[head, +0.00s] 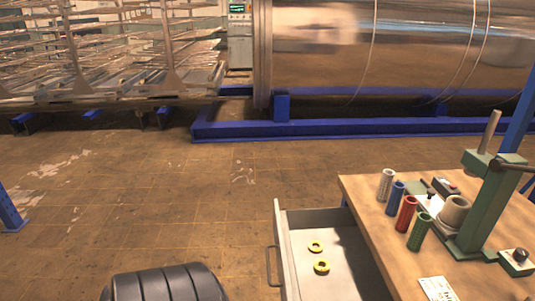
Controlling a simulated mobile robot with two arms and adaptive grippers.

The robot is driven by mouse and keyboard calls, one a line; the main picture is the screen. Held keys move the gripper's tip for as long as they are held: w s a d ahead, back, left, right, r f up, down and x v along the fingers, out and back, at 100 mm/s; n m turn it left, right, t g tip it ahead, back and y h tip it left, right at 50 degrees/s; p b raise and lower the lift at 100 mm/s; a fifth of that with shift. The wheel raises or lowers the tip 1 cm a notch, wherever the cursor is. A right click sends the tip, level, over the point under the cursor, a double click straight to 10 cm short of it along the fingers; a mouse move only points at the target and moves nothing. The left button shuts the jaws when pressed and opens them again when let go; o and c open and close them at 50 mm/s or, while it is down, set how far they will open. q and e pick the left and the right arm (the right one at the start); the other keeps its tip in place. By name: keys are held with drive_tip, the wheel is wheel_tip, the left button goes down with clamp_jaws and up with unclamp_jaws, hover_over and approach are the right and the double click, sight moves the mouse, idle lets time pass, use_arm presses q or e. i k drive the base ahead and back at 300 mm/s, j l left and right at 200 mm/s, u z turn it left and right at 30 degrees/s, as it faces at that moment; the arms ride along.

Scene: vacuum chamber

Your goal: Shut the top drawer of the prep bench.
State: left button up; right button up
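The prep bench (390,240) stands at the lower right with a wooden top. Its top drawer (281,250) is pulled out to the left, with a grey front panel and a bar handle (271,265) on its outer side. The drawer's near end is cut off by the bottom edge of the picture. Neither of my grippers is in view, so nothing of mine is seen touching the drawer or handle.
On the bench stand white, blue, red and green cylinders (407,213), a green press (485,205) and a paper card (437,289). A large metal chamber (400,50) on a blue frame (300,129) and racks (110,60) stand behind.

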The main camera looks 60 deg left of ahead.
sight(354, 274)
drive_tip(key=u, duration=1.7)
